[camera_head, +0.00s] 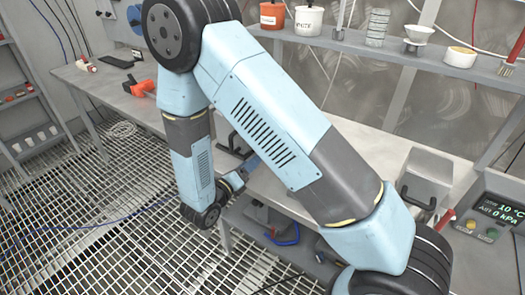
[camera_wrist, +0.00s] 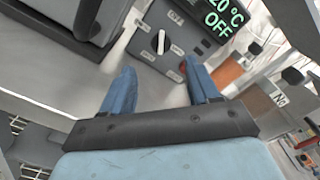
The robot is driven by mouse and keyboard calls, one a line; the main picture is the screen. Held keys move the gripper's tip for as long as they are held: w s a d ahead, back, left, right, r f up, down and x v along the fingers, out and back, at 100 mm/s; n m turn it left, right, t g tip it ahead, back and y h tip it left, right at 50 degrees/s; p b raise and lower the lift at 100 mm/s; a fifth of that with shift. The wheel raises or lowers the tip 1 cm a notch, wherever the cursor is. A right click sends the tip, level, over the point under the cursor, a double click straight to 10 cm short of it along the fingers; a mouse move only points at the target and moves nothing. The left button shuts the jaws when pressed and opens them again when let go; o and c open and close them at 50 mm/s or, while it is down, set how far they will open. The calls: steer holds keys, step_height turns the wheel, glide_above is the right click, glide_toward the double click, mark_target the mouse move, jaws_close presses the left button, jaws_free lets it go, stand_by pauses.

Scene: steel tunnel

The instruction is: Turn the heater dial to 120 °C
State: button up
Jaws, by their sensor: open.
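In the wrist view the heater dial (camera_wrist: 160,42) is a round knob with a white pointer on a grey panel, with small labels around it. In the head view I cannot make out the dial; my arm covers much of the bench.
A grey metal box with a handle (camera_head: 425,182) stands on the bench at the right. Another display (camera_head: 500,210) reads "10 °C" and "0 kPa". A shelf (camera_head: 390,52) holds tubs and cups. The grated floor (camera_head: 90,225) at left is mostly open.

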steer(key=x, duration=0.9)
steer(key=shift+d, duration=0.15)
